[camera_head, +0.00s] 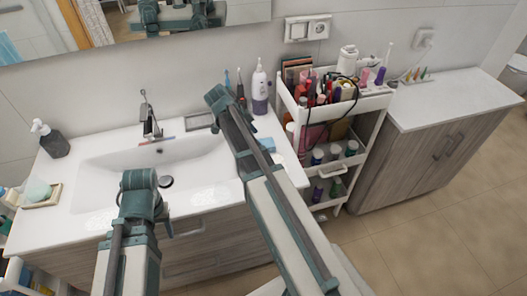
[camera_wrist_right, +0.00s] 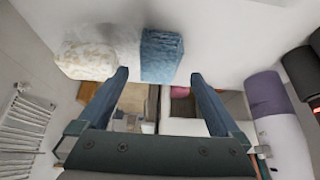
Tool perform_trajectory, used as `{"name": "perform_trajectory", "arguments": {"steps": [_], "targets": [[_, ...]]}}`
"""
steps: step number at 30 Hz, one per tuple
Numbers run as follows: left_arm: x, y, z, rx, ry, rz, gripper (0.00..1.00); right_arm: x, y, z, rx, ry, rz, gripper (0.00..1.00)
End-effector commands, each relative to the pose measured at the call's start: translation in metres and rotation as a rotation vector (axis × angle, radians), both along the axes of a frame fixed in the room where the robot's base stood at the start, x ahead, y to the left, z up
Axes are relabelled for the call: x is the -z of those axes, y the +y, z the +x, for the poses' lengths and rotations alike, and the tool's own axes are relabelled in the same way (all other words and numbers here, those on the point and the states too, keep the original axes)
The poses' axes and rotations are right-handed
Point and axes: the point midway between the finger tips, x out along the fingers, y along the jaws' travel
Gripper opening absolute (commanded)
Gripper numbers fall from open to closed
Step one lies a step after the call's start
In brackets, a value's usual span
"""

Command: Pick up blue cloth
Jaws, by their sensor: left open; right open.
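The blue cloth (camera_wrist_right: 162,55) shows in the right wrist view as a folded, textured blue bundle on a pale surface, at the top middle. My right gripper (camera_wrist_right: 160,78) is open and empty in the right wrist view, one finger on each side of the picture's middle. The cloth lies between and beyond the fingertips, apparently apart from them. In the head view my right arm reaches to the washbasin's back edge, and its gripper is hidden. My left arm is over the basin's front, and I cannot make out its gripper.
A cream patterned bundle (camera_wrist_right: 87,60) lies left of the blue cloth. A white and purple bottle (camera_wrist_right: 268,95) is close at the right. The white basin (camera_head: 100,180) is below my arms. A crowded white cart (camera_head: 380,100) and a cabinet (camera_head: 460,95) stand to the right.

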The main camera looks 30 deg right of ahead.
Motion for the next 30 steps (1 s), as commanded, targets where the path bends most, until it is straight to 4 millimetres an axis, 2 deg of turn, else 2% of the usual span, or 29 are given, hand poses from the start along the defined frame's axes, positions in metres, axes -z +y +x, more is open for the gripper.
{"name": "perform_trajectory", "arguments": {"steps": [7, 18, 26, 30], "targets": [[0.006, 0.000, 0.000, 0.000, 0.000, 0.000, 0.50, 0.006, -0.003, -0.001, 0.001, 0.000, 0.000, 1.00], [0.044, 0.000, 0.000, 0.000, 0.000, 0.000, 0.50, 0.044, -0.026, -0.008, 0.001, 0.000, 0.000, 1.00], [0.043, 0.000, 0.000, 0.000, 0.000, 0.000, 0.50, 0.043, -0.028, -0.008, 0.000, 0.000, 0.000, 1.00], [0.043, 0.000, 0.000, 0.000, 0.000, 0.000, 0.50, 0.043, -0.027, -0.008, 0.000, 0.000, 0.000, 0.78]]}}
